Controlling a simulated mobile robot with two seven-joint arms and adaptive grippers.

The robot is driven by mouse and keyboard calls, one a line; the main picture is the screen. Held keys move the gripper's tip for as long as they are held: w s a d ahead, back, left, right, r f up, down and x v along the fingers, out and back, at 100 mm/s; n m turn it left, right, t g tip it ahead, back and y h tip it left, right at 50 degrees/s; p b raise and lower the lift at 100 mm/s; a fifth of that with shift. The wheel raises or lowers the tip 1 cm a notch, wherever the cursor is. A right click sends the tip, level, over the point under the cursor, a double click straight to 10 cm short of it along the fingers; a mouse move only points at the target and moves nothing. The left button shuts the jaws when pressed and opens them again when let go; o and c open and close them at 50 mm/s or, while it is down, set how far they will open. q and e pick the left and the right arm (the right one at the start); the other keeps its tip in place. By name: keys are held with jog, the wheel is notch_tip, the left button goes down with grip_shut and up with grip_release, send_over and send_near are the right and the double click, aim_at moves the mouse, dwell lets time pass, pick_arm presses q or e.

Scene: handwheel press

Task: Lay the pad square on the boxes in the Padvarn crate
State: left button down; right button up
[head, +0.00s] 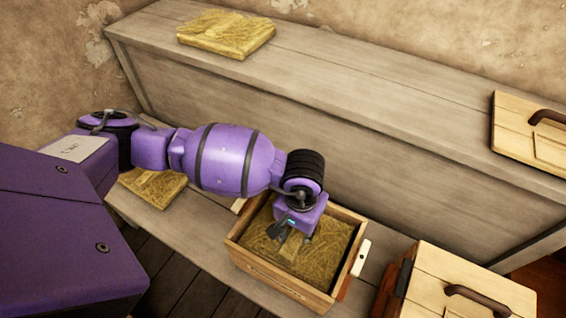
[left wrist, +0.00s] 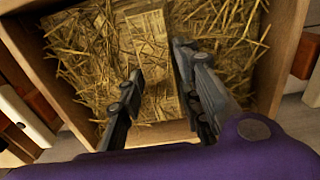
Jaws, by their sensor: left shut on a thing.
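The open wooden crate (head: 285,283) stands on the low bench, with faint lettering on its front wall. A straw pad (head: 333,240) fills most of its opening, and it also shows in the left wrist view (left wrist: 95,65). A raised strip (left wrist: 150,40) runs along the pad's middle. My left gripper (head: 294,240) reaches down into the crate from above, and its fingers (left wrist: 158,62) stand on either side of the strip, shut on the pad. The pad looks roughly in line with the crate walls. Any boxes under it are hidden. My right gripper is out of view.
One straw pad (head: 225,33) lies on the upper ledge, another (head: 153,188) on the bench at left, partly behind my arm. A wooden lid with a dark handle (head: 530,135) is on the ledge at right. A lidded crate (head: 460,300) stands at front right.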

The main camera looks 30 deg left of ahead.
pick_arm(q)
jog(key=c, duration=1.2)
grip_release()
jog(key=shift+w+r, duration=0.1)
notch_tip(320, 180, up, 12)
jog(key=shift+r, duration=0.1)
jog(key=shift+r, duration=0.4)
jog(key=shift+f, duration=0.1)
